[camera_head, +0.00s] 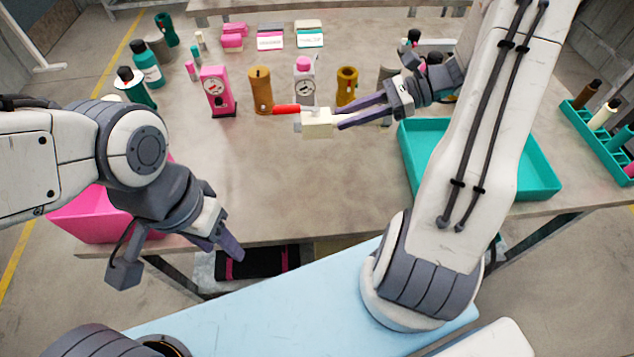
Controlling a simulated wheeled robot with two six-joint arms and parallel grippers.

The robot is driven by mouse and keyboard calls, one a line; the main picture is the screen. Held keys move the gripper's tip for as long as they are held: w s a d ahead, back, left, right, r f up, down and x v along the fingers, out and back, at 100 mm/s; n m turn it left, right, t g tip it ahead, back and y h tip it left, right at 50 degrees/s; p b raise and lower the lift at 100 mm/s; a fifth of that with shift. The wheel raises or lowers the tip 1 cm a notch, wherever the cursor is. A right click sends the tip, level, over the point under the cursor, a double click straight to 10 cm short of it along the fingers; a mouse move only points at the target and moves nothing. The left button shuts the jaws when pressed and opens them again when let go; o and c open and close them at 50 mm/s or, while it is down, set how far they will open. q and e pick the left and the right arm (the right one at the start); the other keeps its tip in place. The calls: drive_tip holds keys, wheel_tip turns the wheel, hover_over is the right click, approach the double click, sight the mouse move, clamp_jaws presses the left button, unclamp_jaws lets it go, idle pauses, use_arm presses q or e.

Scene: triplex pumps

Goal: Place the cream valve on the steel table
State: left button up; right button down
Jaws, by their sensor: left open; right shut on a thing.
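The cream valve (318,124) is a small cream block with a red lever handle pointing left. My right gripper (340,116) reaches in from the right and is shut on the valve's right side. The valve shows in front of the row of upright parts, over the grey-brown table (290,190); its exact height above the top is hard to tell. My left gripper (217,245) is open and empty near the table's front edge at the left.
A pink gauge block (217,92), an orange cylinder (260,90) and other parts stand behind the valve. Green bottles (147,65) are at the left. A teal tray (540,182) is right, a pink bin (90,215) front left. The table's middle is clear.

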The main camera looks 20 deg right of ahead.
drive_tip(key=d, duration=0.1)
drive_tip(key=s+d+b, duration=0.1)
drive_tip(key=s+d, duration=0.1)
drive_tip(key=shift+d+f+b, duration=0.25)
drive_tip(key=shift+f+b, duration=0.05)
drive_tip(key=shift+s, duration=0.1)
drive_tip(key=b, duration=0.1)
hover_over(316, 173)
wheel_tip(316, 173, down, 6)
drive_tip(key=shift+d+f, duration=0.1)
drive_tip(key=shift+f, duration=0.15)
use_arm(q)
drive_tip(key=shift+f+b, duration=0.35)
drive_tip(key=shift+f, duration=2.05)
use_arm(e)
drive_tip(key=shift+f, duration=2.05)
drive_tip(key=shift+f, duration=0.15)
use_arm(q)
drive_tip(key=shift+f, duration=0.1)
use_arm(e)
drive_tip(key=c, duration=0.6)
unclamp_jaws()
